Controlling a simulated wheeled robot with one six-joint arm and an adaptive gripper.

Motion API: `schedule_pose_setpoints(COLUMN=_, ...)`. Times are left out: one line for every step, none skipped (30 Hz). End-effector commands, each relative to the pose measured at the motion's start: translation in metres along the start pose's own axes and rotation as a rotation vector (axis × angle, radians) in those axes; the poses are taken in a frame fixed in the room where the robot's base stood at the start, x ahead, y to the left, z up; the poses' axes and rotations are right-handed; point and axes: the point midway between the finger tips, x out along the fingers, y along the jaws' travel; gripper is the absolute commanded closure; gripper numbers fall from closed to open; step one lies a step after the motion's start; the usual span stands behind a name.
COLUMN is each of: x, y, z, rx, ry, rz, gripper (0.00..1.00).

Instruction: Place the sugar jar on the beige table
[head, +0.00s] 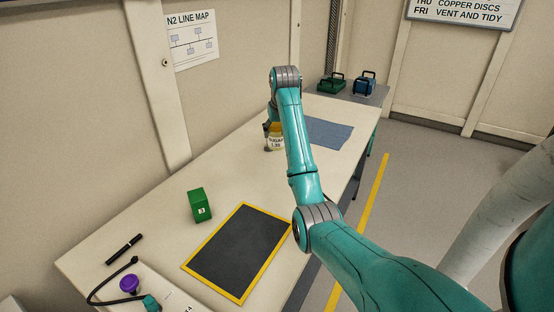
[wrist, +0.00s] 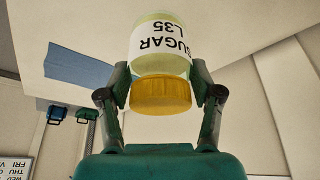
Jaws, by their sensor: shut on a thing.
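The sugar jar (head: 275,142) is a pale yellow-green jar with a white label and a yellow-orange lid. It is upright at the far part of the beige table (head: 160,225), left of the blue cloth. My gripper (head: 273,126) comes from above and is shut on the jar near its lid. In the wrist view the jar (wrist: 160,45) sits between both fingers of my gripper (wrist: 160,92), with its label reading upside down. I cannot tell whether the jar's base touches the tabletop. My arm hides part of the table beside it.
A blue cloth (head: 328,132) lies right of the jar. A black mat with a yellow border (head: 240,252) and a green box (head: 199,205) are nearer. A black marker (head: 124,249) and a purple knob (head: 129,284) are near left. Green (head: 331,84) and blue (head: 365,84) cases stand beyond.

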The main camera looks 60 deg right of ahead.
Motion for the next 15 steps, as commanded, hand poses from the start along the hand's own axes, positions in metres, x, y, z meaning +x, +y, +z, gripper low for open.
schedule_pose_setpoints(x=0.013, y=0.003, z=0.016, rx=0.008, ry=-0.001, rz=0.004, gripper=0.86)
schedule_pose_setpoints(x=0.019, y=0.004, z=0.025, rx=0.013, ry=-0.002, rz=0.006, gripper=0.86)
schedule_pose_setpoints(x=0.025, y=0.006, z=0.035, rx=0.019, ry=-0.001, rz=0.008, gripper=0.86)
schedule_pose_setpoints(x=0.029, y=0.007, z=0.041, rx=0.023, ry=0.0, rz=0.01, gripper=0.86)
schedule_pose_setpoints(x=0.034, y=0.008, z=0.048, rx=0.026, ry=0.0, rz=0.011, gripper=0.86)
schedule_pose_setpoints(x=0.038, y=0.009, z=0.055, rx=0.03, ry=0.001, rz=0.013, gripper=0.86)
schedule_pose_setpoints(x=0.041, y=0.009, z=0.06, rx=0.033, ry=0.001, rz=0.014, gripper=0.86)
schedule_pose_setpoints(x=0.043, y=0.01, z=0.065, rx=0.035, ry=0.003, rz=0.015, gripper=0.86)
schedule_pose_setpoints(x=0.046, y=0.011, z=0.07, rx=0.037, ry=0.002, rz=0.016, gripper=0.86)
schedule_pose_setpoints(x=0.047, y=0.011, z=0.072, rx=0.039, ry=0.003, rz=0.017, gripper=0.86)
schedule_pose_setpoints(x=0.049, y=0.011, z=0.075, rx=0.04, ry=0.004, rz=0.017, gripper=0.86)
schedule_pose_setpoints(x=0.051, y=0.012, z=0.078, rx=0.041, ry=0.003, rz=0.018, gripper=0.86)
schedule_pose_setpoints(x=0.054, y=0.012, z=0.08, rx=0.042, ry=0.002, rz=0.018, gripper=0.86)
schedule_pose_setpoints(x=0.057, y=0.012, z=0.082, rx=0.042, ry=0.002, rz=0.018, gripper=0.86)
schedule_pose_setpoints(x=0.062, y=0.012, z=0.085, rx=0.043, ry=0.001, rz=0.018, gripper=0.86)
